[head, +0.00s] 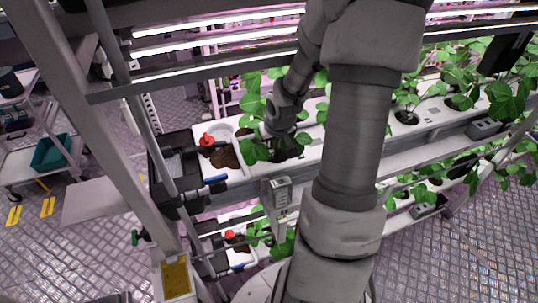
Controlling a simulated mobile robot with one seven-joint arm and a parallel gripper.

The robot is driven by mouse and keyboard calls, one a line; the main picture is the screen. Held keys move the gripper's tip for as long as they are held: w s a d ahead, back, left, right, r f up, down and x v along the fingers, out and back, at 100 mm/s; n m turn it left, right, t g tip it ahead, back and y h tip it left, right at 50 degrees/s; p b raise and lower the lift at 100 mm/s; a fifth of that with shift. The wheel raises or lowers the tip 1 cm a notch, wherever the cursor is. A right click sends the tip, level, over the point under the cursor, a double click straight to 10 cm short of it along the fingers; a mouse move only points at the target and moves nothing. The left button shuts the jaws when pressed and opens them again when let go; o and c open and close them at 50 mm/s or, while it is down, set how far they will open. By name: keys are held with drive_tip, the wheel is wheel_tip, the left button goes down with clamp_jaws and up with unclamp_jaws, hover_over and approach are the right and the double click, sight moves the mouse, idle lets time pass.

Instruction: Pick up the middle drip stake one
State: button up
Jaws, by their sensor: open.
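My arm crosses the head view, and its far end with my gripper (272,131) hangs over the upper white planting channel (312,153). The gripper is by the leafy strawberry plant (255,150) at the channel's left part. Its fingers are small and partly lost among leaves; it is open, and I see nothing held. I cannot make out any drip stake, including the middle one; leaves and my arm cover much of the channel there. Dark soil (224,158) shows in an opening left of the plant.
A red valve (207,140) and a blue handle (215,180) sit at the channel's left end. A rack post (85,110) and lit light bars (200,43) stand close around the arm. A lower channel with plants runs below.

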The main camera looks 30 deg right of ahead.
drive_tip(key=shift+w+d+f, duration=0.1)
drive_tip(key=shift+w+f, duration=0.2)
drive_tip(key=shift+f, duration=0.35)
drive_tip(key=shift+c, duration=0.3)
clamp_jaws()
drive_tip(key=shift+r, duration=0.15)
